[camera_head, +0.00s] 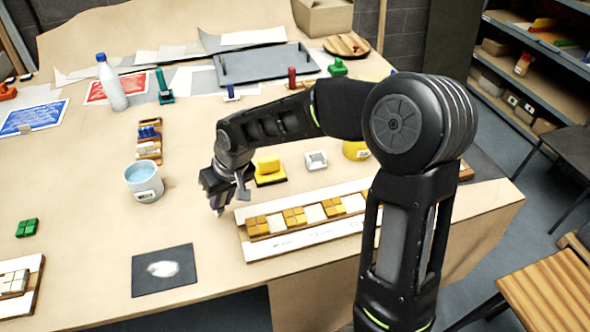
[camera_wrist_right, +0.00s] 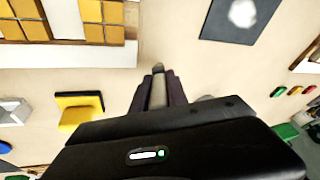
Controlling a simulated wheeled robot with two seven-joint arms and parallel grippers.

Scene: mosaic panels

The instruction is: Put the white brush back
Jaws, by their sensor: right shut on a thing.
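My right gripper (camera_head: 216,208) is low over the table, between the blue cup and the mosaic panel. In the right wrist view its dark fingers (camera_wrist_right: 159,90) are shut on a slim pale thing with a dark tip, which looks like the white brush (camera_wrist_right: 158,92). Most of it is hidden by the fingers. In the head view the brush can hardly be told from the gripper. A small white holder (camera_head: 316,160) stands behind the panel, right of a yellow block on a dark base (camera_head: 269,172). My left gripper is not in view.
The mosaic panel (camera_head: 290,245) with yellow tiles lies right of the gripper. A blue cup (camera_head: 143,182) stands to its left, and a dark mat with a white smear (camera_head: 163,270) lies in front. A yellow cup (camera_head: 356,150) is partly behind my arm. A bottle (camera_head: 111,83) stands farther back.

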